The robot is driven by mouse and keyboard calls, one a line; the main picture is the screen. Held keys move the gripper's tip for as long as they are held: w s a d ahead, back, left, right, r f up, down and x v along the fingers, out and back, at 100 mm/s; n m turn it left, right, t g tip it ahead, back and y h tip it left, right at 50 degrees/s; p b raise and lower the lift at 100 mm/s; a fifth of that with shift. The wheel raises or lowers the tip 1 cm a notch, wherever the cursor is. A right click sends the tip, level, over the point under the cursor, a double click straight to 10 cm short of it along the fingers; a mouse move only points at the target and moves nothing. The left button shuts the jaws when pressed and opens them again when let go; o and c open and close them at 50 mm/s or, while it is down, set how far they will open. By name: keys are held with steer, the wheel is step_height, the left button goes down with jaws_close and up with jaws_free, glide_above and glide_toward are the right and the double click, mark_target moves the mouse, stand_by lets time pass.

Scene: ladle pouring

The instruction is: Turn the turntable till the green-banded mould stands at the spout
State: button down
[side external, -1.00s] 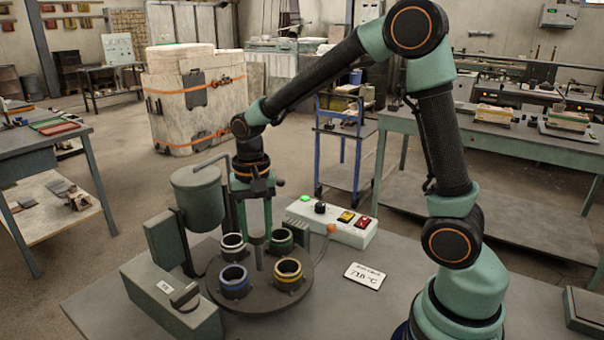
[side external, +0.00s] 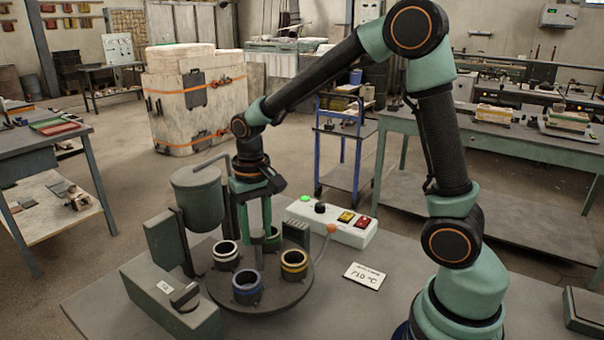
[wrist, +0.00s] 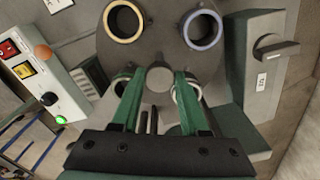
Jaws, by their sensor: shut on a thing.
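The dark round turntable (side external: 215,289) carries moulds with white (side external: 226,254), blue (side external: 247,287) and yellow (side external: 294,263) bands. The green-banded mould (side external: 273,239) is at the back, mostly hidden by my gripper; a finger partly covers it in the wrist view. My gripper (side external: 256,232) points straight down over the turntable's middle, shut on the central knob (wrist: 160,78). A grey-green pot (side external: 197,205) with a thin bent pipe stands at the turntable's back left. The white-banded mould is the one nearest the pot. I cannot make out the spout's tip clearly.
A white control box (side external: 333,222) with a lit green lamp and coloured switches stands behind right. A grey box with a lever (side external: 172,302) sits close at the turntable's left. A temperature card (side external: 364,275) lies to the right on clear bench top.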

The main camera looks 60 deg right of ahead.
steer(key=shift+r+n, duration=0.1)
steer(key=shift+n, duration=6.7)
steer(key=shift+c, duration=2.1)
jaws_free()
step_height(320, 180, up, 12)
